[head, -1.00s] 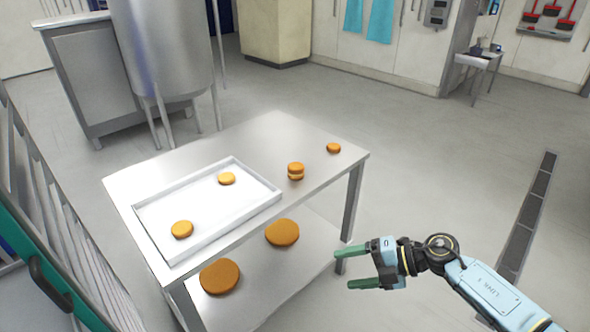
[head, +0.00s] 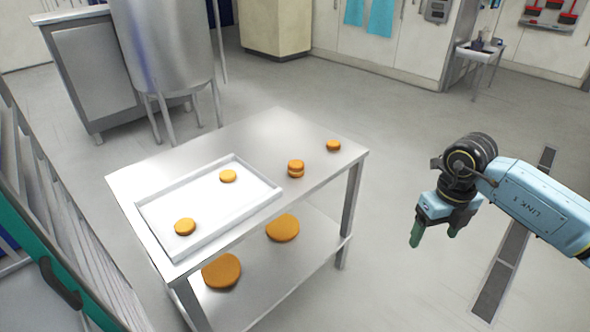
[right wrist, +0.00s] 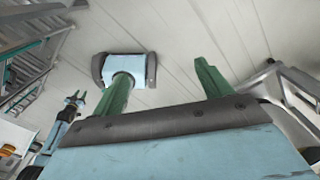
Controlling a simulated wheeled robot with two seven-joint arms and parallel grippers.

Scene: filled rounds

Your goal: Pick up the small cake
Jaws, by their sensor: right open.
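A small single orange-brown cake (head: 333,145) lies near the far right corner of the steel table (head: 275,125). A taller round (head: 296,169), two layers with a pale band between, stands a little nearer. Two more small cakes (head: 228,176) (head: 185,227) lie apart in a white tray (head: 236,213). My right gripper (head: 433,240) is open and empty, to the right of the table and clear of it, fingers pointing down. Its green fingers (right wrist: 163,82) stand apart in the right wrist view. A small dark gripper (right wrist: 75,99), apparently my left, shows there; its jaws are unclear.
Two larger flat rounds (head: 283,228) (head: 221,271) lie on the table's lower shelf (head: 262,283). A steel vat (head: 165,50) stands behind the table, and a railing (head: 60,230) is at the left. The floor right of the table is free.

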